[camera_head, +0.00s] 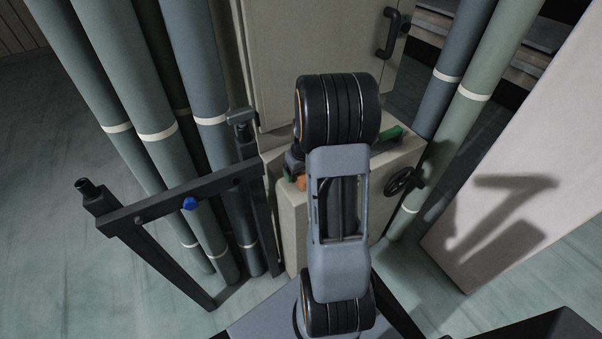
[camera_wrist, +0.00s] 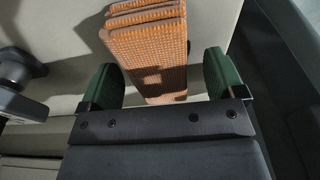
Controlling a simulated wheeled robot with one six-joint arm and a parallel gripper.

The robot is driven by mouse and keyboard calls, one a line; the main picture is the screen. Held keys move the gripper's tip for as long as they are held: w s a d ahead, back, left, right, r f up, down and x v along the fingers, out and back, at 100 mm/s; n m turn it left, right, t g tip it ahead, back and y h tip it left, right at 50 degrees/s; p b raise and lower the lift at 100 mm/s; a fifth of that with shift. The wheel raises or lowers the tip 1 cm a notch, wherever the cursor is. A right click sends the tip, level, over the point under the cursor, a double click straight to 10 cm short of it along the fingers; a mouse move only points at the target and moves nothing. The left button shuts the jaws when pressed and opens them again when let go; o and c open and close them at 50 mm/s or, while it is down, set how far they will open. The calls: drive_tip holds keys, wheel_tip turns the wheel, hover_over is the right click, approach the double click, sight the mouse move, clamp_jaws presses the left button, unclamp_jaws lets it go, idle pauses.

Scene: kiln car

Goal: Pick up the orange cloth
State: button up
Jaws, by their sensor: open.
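The orange cloth (camera_wrist: 150,52) is a folded, waffle-textured stack on a pale surface in the wrist view. My gripper (camera_wrist: 161,68) is open, with one green-padded finger on each side of the cloth. Gaps show between the fingers and the cloth, and its near end reaches toward the dark palm. In the head view only a small orange patch of the cloth (camera_head: 301,183) shows beside my arm on the beige cabinet's ledge. My arm hides most of the cloth and the gripper there.
A beige cabinet (camera_head: 262,62) with a black handle (camera_head: 388,32) rises behind the ledge. A black handwheel (camera_head: 399,181) is on its front. Green and blue-grey pipes (camera_head: 147,105) stand left and right.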

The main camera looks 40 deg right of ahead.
drive_tip(key=shift+f, duration=0.3)
drive_tip(key=c, duration=1)
drive_tip(key=shift+r, duration=0.1)
drive_tip(key=shift+w+r, duration=0.1)
drive_tip(key=shift+r, duration=0.45)
drive_tip(key=s+r, duration=0.1)
drive_tip(key=r, duration=0.1)
drive_tip(key=s+r, duration=0.2)
drive_tip(key=r, duration=0.1)
drive_tip(key=s+r, duration=0.2)
drive_tip(key=shift+d+r+b, duration=0.3)
drive_tip(key=shift+d+b, duration=0.05)
drive_tip(key=shift+b, duration=0.05)
drive_tip(key=s+r, duration=0.1)
drive_tip(key=s, duration=0.2)
drive_tip(key=s+r, duration=0.1)
drive_tip(key=s, duration=0.2)
drive_tip(key=s+d+r+b, duration=0.1)
drive_tip(key=s+r, duration=0.1)
drive_tip(key=s, duration=0.1)
drive_tip(key=shift+r, duration=0.1)
